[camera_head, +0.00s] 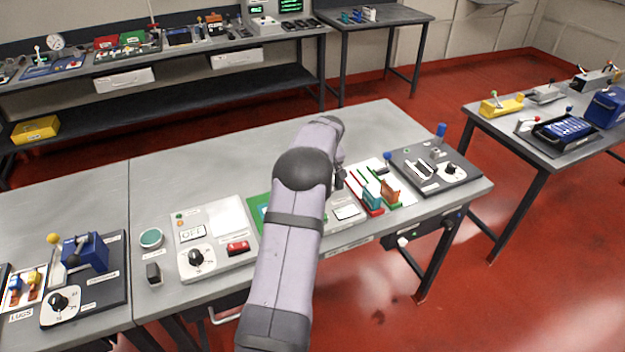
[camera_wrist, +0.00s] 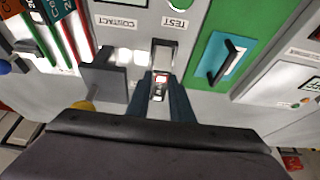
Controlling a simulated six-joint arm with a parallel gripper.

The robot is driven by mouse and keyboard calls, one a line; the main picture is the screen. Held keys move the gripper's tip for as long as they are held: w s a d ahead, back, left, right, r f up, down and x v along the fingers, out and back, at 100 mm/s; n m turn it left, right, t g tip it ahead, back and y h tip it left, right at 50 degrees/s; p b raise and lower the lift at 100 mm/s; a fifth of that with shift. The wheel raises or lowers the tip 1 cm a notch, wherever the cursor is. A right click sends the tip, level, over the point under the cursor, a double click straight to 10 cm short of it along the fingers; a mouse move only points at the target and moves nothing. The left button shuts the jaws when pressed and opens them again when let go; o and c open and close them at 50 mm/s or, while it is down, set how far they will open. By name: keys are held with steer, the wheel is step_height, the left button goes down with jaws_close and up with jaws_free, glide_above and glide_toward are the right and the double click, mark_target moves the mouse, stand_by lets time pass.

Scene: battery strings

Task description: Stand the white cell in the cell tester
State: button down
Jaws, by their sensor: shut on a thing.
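In the wrist view my gripper (camera_wrist: 161,82) points down at a grey panel, its two dark fingers shut on a small pale piece (camera_wrist: 159,92) with a reddish spot. I take this piece to be the white cell; its tilt and whether it touches the panel are unclear. The panel, labelled CONTACT and TEST, appears to be the cell tester (camera_wrist: 142,24). A grey upright slot or block (camera_wrist: 163,52) lies just beyond the fingertips. In the head view the tester (camera_head: 343,213) is partly behind my arm, which also hides my gripper and the cell.
Left of the fingers in the wrist view are a dark grey plate (camera_wrist: 104,82) and a yellow knob (camera_wrist: 82,105). A green panel with a teal switch (camera_wrist: 226,62) is to the right. Coloured holders (camera_head: 380,194) stand beside the tester.

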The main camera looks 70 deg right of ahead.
steer(key=shift+f, duration=0.1)
steer(key=c, duration=1.5)
jaws_free()
steer(key=b+v, duration=0.3)
steer(key=v, duration=0.4)
